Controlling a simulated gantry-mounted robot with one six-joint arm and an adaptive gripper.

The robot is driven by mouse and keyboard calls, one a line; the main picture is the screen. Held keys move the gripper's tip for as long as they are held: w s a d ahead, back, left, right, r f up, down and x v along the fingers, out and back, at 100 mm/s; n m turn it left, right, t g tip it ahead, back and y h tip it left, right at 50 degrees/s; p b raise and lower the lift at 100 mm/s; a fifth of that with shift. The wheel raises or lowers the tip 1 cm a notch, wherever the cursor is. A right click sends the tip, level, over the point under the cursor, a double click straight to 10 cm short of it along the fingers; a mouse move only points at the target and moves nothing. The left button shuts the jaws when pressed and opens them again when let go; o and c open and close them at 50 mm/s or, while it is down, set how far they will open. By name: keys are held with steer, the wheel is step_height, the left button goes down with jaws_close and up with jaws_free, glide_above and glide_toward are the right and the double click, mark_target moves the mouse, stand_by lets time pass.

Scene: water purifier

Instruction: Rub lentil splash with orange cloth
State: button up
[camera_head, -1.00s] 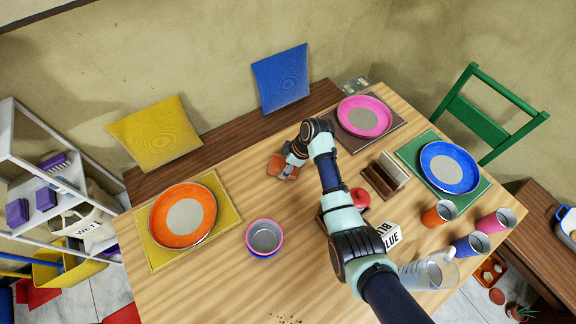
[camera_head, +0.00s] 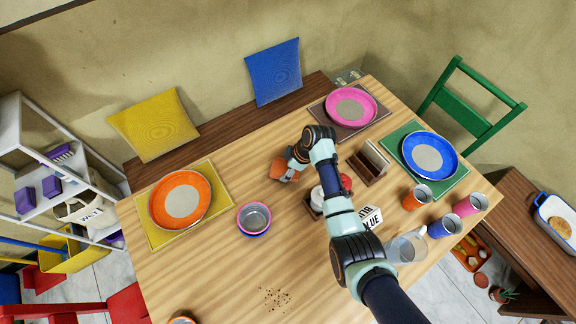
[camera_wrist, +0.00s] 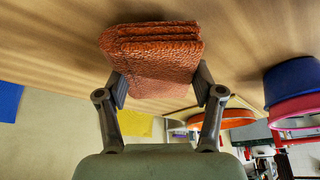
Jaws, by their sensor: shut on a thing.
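The orange cloth (camera_wrist: 152,58) is folded into a thick pad and held between both fingers of my gripper (camera_wrist: 160,90) in the wrist view. In the head view my gripper (camera_head: 290,166) is over the back middle of the table, with the cloth (camera_head: 281,170) at its tip. I cannot tell whether the cloth touches the table. The lentil splash (camera_head: 275,298) is a scatter of small dark specks on bare wood near the table's front edge, well apart from the cloth.
Stacked bowls (camera_head: 254,218) stand between my gripper and the specks. An orange plate (camera_head: 180,200) lies on a yellow mat at the left. A wooden napkin holder (camera_head: 369,163), several cups and a clear jug (camera_head: 406,247) stand to the right.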

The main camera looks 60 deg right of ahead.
steer(key=r, duration=0.1)
steer(key=p, duration=0.1)
steer(key=r, duration=0.1)
steer(key=shift+w+d+r, duration=0.3)
steer(key=shift+w+r, duration=0.05)
step_height(320, 180, up, 4)
steer(key=p, duration=0.4)
steer(key=shift+s, duration=0.1)
